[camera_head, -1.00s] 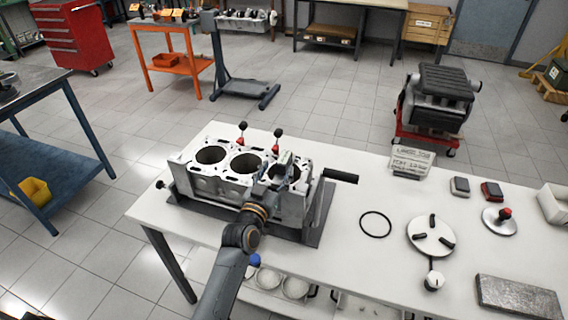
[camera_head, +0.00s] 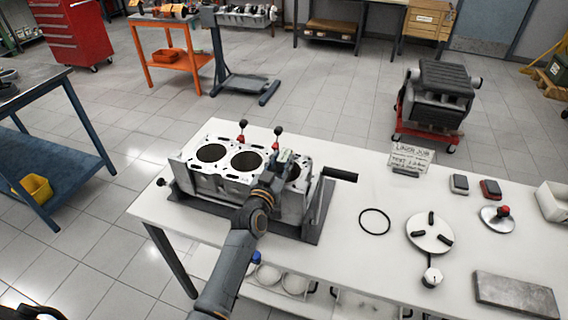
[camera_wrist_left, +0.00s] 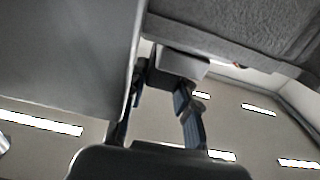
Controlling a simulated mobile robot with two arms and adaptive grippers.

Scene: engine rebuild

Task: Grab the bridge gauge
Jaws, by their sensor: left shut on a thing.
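My left gripper (camera_head: 279,170) is at the right end of the engine block (camera_head: 205,182), at the height of its top face, with the arm reaching in from below. In the left wrist view, my left gripper's fingers (camera_wrist_left: 170,92) are closed on a small pale grey block-like piece (camera_wrist_left: 186,64), which appears to be the bridge gauge. Only part of it shows; its full shape is hidden by the fingers and wrist. My right gripper is not in view.
The block stands in a dark fixture with a black crank handle (camera_head: 340,175) and two red-and-black knobs (camera_head: 277,131) behind. To the right on the white table (camera_head: 340,245) lie a black ring (camera_head: 375,209), a three-pad disc (camera_head: 430,221) and a grey slab (camera_head: 516,295).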

